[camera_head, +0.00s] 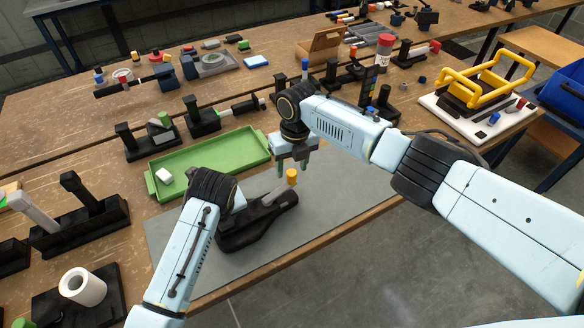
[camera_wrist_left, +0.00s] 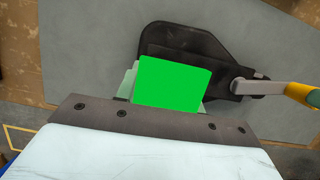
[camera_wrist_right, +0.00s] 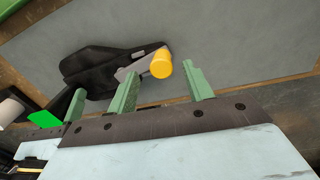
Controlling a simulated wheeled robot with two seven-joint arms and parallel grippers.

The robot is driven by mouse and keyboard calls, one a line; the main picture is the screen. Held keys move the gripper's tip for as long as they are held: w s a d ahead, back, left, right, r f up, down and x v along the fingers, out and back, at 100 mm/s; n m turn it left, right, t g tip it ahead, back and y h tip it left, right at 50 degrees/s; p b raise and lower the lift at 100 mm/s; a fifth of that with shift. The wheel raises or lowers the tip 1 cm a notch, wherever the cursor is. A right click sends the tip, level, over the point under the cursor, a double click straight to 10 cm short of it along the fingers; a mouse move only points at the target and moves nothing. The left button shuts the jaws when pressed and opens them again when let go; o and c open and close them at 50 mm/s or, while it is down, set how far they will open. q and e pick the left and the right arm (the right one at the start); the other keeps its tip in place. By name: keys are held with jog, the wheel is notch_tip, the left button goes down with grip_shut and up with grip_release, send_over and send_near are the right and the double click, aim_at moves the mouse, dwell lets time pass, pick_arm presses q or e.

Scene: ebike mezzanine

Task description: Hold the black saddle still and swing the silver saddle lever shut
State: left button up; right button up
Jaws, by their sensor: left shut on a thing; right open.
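The black saddle (camera_head: 239,236) lies on the grey mat, its wide end towards the lower left. It also shows in the left wrist view (camera_wrist_left: 180,38) and the right wrist view (camera_wrist_right: 84,72). The silver saddle lever (camera_head: 275,195) is on its right part and sticks out past the edge in the left wrist view (camera_wrist_left: 258,87). Its end carries a yellow knob (camera_wrist_right: 161,64). My left gripper (camera_wrist_left: 168,84) is shut on the saddle; its fingertips are partly hidden. My right gripper (camera_wrist_right: 160,82) is open above the lever, with the knob appearing between its fingers.
The grey mat (camera_head: 318,215) is bare to the right of the saddle. A green tray (camera_head: 215,160) with a white block lies behind it. Black stands (camera_head: 203,122) and a white roll (camera_head: 83,287) are around. The bench's front edge is close by.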

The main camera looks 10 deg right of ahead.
jog(key=shift+r, duration=1.75)
pick_arm(q)
jog(key=o, duration=1.4)
jog(key=shift+c, duration=0.2)
